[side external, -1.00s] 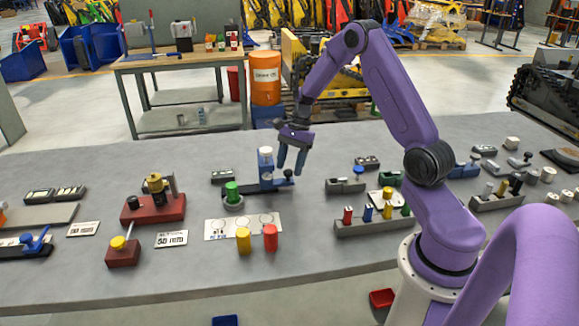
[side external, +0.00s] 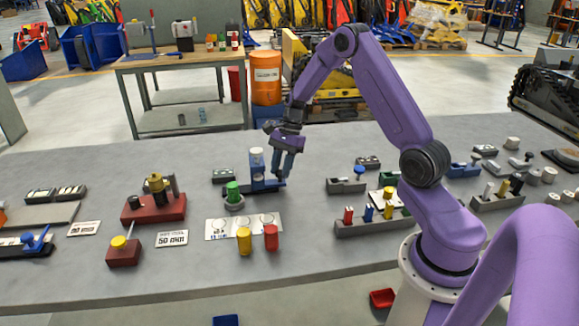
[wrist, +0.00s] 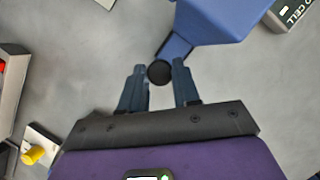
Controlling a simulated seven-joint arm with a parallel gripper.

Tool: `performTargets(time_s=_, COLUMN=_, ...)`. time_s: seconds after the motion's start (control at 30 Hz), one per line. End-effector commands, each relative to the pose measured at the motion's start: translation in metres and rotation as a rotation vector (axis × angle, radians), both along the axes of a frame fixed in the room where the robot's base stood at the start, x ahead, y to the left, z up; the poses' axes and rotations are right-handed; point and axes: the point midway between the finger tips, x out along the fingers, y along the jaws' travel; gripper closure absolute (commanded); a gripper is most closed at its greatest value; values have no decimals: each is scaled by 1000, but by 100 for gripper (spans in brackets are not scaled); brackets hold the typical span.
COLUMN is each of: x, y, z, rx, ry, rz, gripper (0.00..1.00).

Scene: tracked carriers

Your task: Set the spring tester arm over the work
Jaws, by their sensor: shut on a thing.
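The blue spring tester (side external: 259,184) with a pale top stands near the middle of the bench. In the wrist view its blue arm (wrist: 178,47) ends in a black knob (wrist: 159,72). My gripper (side external: 283,172) is at the right side of the tester. It is shut on the knob, which sits between the two fingers (wrist: 159,82) in the wrist view. The fingers hide the knob in the side view.
A white card with circles (side external: 216,230) lies in front, with a yellow cylinder (side external: 244,242) and a red cylinder (side external: 271,238) at its front edge. A red block fixture (side external: 154,207) stands left. A grey rack (side external: 362,225) with coloured pegs stands right.

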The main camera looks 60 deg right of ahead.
Motion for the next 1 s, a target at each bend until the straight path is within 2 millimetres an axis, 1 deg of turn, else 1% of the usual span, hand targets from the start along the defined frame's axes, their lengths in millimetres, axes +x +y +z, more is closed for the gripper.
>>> performTargets(time_s=0.03, x=10, y=10, z=1, rx=0, ry=-5, rz=4, gripper=100)
performTargets(time_s=0.1, x=20, y=20, z=1, rx=1, ry=-4, rz=5, gripper=100)
performTargets(time_s=0.2, x=34, y=34, z=1, rx=0, ry=-6, rz=3, gripper=100)
performTargets(time_s=0.33, x=48, y=47, z=1, rx=0, ry=-5, rz=1, gripper=100)
performTargets(time_s=0.47, x=55, y=54, z=1, rx=1, ry=-4, rz=-1, gripper=100)
performTargets(time_s=0.77, x=57, y=57, z=2, rx=1, ry=-10, rz=-3, gripper=100)
performTargets(time_s=0.8, x=58, y=57, z=2, rx=1, ry=-10, rz=-2, gripper=66)
performTargets(time_s=0.87, x=58, y=57, z=2, rx=1, ry=-10, rz=-1, gripper=46)
performTargets(time_s=0.9, x=57, y=57, z=2, rx=1, ry=-9, rz=-1, gripper=44)
performTargets(time_s=1.0, x=56, y=56, z=1, rx=0, ry=-7, rz=-1, gripper=44)
